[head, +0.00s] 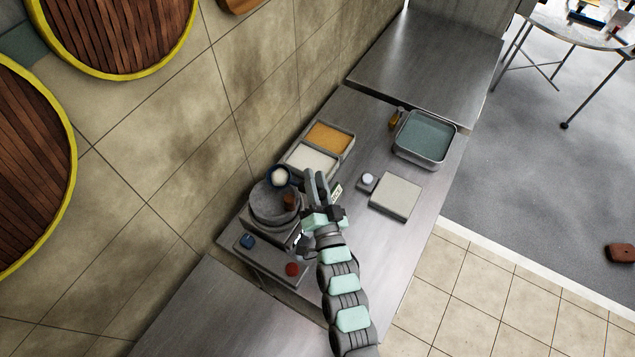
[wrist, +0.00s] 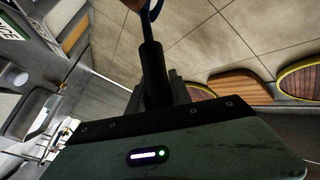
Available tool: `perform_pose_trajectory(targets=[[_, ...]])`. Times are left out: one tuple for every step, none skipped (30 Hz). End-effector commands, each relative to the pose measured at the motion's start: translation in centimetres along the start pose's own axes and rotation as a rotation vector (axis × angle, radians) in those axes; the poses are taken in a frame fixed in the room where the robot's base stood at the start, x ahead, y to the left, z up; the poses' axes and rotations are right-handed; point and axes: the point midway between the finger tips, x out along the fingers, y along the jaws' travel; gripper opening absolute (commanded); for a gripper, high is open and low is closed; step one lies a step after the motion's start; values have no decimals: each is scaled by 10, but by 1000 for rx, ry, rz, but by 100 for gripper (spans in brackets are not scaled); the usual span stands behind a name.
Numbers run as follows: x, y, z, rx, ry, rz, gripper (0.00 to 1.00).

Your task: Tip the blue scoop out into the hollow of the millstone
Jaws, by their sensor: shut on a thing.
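The blue scoop (head: 270,181) shows in the head view with pale contents inside its rim. It is over or beside the back edge of the grey round millstone (head: 270,210); I cannot tell its exact height. My gripper (head: 316,186) is to the right of the scoop and shut on its handle. In the wrist view the dark handle (wrist: 152,72) rises from my gripper, with part of the blue scoop (wrist: 152,10) at the top edge. A brown piece (head: 289,200) stands at the millstone's right side. The millstone's hollow is partly hidden.
A tray of orange grain (head: 330,138) and a tray of white grain (head: 312,159) lie along the wall. A pale board (head: 397,196), a small white-topped pot (head: 368,180) and a metal basin (head: 425,140) are to the right. Red (head: 292,269) and blue (head: 247,241) items sit in front.

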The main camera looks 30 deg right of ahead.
Motion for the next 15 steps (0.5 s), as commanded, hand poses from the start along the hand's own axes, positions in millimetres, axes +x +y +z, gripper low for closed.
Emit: perform_pose_trajectory(targets=[[-2, 2, 5, -16, 12, -14, 0], [-2, 2, 6, -26, 20, -23, 0], [-4, 0, 6, -40, 32, -36, 0], [-5, -1, 6, -51, 42, -47, 0], [-6, -1, 6, -61, 50, -55, 0], [-6, -2, 7, -74, 60, -66, 0], [-7, -2, 7, -83, 68, -74, 0], [-8, -3, 8, -92, 78, -83, 0], [-9, -4, 8, -105, 91, -97, 0], [-10, -5, 8, -114, 99, -106, 0], [-11, -6, 9, -125, 107, -114, 0], [-12, -6, 9, -139, 117, -126, 0], [-13, -7, 10, -149, 126, -135, 0], [-14, -8, 10, -159, 136, -145, 0], [-15, -9, 10, -172, 148, -157, 0]])
